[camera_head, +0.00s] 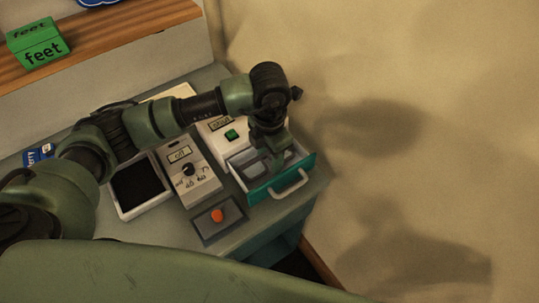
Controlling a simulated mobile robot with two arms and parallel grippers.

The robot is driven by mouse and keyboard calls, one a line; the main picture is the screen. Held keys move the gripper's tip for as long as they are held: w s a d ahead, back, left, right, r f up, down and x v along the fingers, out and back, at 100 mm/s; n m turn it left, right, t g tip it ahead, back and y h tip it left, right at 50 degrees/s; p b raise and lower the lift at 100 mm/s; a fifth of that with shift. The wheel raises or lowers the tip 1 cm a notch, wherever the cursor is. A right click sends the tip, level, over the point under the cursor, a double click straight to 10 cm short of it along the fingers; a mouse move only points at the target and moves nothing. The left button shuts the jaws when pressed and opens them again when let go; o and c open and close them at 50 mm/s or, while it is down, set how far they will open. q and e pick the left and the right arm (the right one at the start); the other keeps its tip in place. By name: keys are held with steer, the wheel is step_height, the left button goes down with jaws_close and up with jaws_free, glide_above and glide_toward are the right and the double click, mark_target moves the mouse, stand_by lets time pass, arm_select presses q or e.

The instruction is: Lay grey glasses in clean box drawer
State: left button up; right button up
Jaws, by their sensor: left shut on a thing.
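The clean box (213,137) is white with a small label and a green button, and it stands at the right end of the worktop. Its drawer (293,177), with a teal front and a pale handle, is pulled open. My left gripper (270,153) points down over the open drawer and is shut on the grey glasses (254,170), whose grey lens shapes show low inside the drawer. The gripper and wrist hide part of the glasses, so I cannot tell whether they touch the drawer floor. My right gripper is not in view.
Left of the clean box stand a knob box (197,187) marked "off" and a plate with an orange button (217,215). A white-framed black tray (139,187) lies further left, under my arm. A green "feet" box (41,50) sits on a wooden shelf (110,35).

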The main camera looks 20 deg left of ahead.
arm_select(q)
steer(key=shift+f+b, duration=0.1)
steer(key=shift+b, duration=0.2)
stand_by(0.6)
stand_by(0.3)
steer(key=o, duration=1.4)
steer(key=shift+o, duration=0.2)
steer(key=shift+o, duration=0.7)
steer(key=shift+w+r, duration=0.1)
steer(key=shift+r, duration=0.1)
